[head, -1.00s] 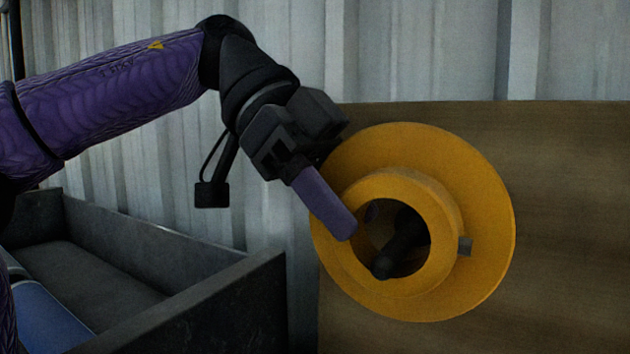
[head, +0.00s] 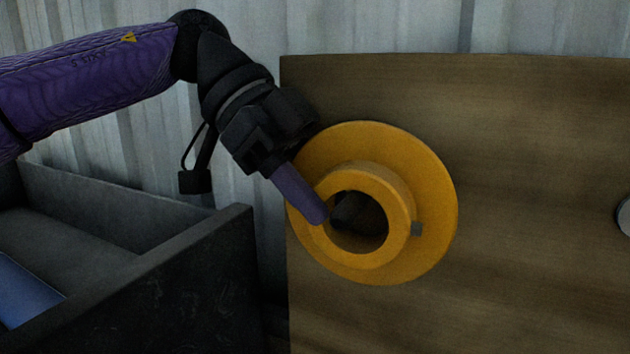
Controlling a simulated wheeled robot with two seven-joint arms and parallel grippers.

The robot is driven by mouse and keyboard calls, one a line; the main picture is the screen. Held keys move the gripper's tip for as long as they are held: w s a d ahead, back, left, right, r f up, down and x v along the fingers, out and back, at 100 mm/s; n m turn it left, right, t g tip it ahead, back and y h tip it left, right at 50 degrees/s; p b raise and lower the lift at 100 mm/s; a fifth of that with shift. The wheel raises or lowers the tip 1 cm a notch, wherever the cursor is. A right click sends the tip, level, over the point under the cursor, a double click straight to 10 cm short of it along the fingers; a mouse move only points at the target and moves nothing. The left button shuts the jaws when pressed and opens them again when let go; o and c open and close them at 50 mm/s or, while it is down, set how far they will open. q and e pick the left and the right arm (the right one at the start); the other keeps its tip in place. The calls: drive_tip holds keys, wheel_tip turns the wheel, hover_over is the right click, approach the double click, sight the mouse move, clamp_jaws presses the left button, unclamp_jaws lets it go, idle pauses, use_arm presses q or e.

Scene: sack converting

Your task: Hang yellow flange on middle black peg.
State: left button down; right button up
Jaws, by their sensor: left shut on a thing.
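The yellow flange (head: 430,190), a wide disc with a raised hub and a small grey block on the hub's side, is in front of the brown board. My left gripper (head: 324,212) is shut on the flange at the left of its hub, one purple finger showing outside the hub wall. A black peg (head: 346,208) shows through the bore, toward its upper left. Whether the flange is around the peg or only in front of it, I cannot tell. No other black peg shows. My right gripper is not in view.
The brown board (head: 540,130) fills the right side, with a pale round thing (head: 624,216) at the right edge. A dark open bin (head: 190,270) with a blue thing (head: 25,290) inside stands at lower left. A corrugated wall is behind.

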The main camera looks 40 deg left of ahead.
use_arm(q)
drive_tip(key=shift+c, duration=1.4)
unclamp_jaws()
drive_tip(key=shift+s, duration=0.1)
drive_tip(key=v, duration=0.9)
drive_tip(key=shift+w+r, duration=0.25)
drive_tip(key=shift+r, duration=0.2)
drive_tip(key=shift+a, duration=0.15)
